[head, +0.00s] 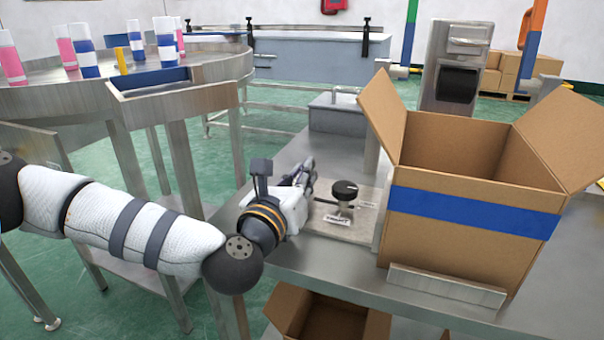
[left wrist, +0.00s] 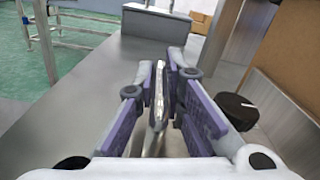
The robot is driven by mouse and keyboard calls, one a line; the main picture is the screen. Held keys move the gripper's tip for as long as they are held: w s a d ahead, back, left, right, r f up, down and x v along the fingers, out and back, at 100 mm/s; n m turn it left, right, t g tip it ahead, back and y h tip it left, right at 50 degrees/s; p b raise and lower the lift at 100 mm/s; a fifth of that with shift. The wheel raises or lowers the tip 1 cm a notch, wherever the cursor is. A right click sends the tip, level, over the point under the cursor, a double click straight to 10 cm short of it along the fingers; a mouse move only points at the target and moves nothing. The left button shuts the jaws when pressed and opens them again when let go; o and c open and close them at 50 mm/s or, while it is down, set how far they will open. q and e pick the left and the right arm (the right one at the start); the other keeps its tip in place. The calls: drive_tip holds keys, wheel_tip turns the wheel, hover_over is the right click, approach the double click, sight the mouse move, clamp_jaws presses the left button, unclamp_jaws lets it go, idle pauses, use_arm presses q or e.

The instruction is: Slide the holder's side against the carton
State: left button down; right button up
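The brown open carton (head: 455,240) stands upright on the steel bench at the right, with a blue band around it. The holder seems to be the pale flat plate (head: 315,226) left of the carton, with a black knob (head: 344,190) and small labels. A pale upright strip stands at the carton's left side. My left gripper (head: 306,172) is low over the bench, left of the knob. In the left wrist view, a thin pale metal piece (left wrist: 158,90) lies between its purple pads; I cannot tell whether they touch it. My right gripper is out of view.
A metal angle (head: 445,286) stands at the carton's front foot. A grey machine (head: 455,70) is behind the carton. A round table (head: 60,100) with several pink and blue cans is at the left. Bare bench (left wrist: 80,115) lies left of my left gripper.

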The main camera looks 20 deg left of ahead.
use_arm(q)
drive_tip(key=shift+a, duration=0.15)
drive_tip(key=c, duration=1.7)
unclamp_jaws()
drive_tip(key=shift+o, duration=0.2)
drive_tip(key=s, duration=0.7)
drive_tip(key=shift+s+a, duration=0.1)
drive_tip(key=shift+s, duration=0.2)
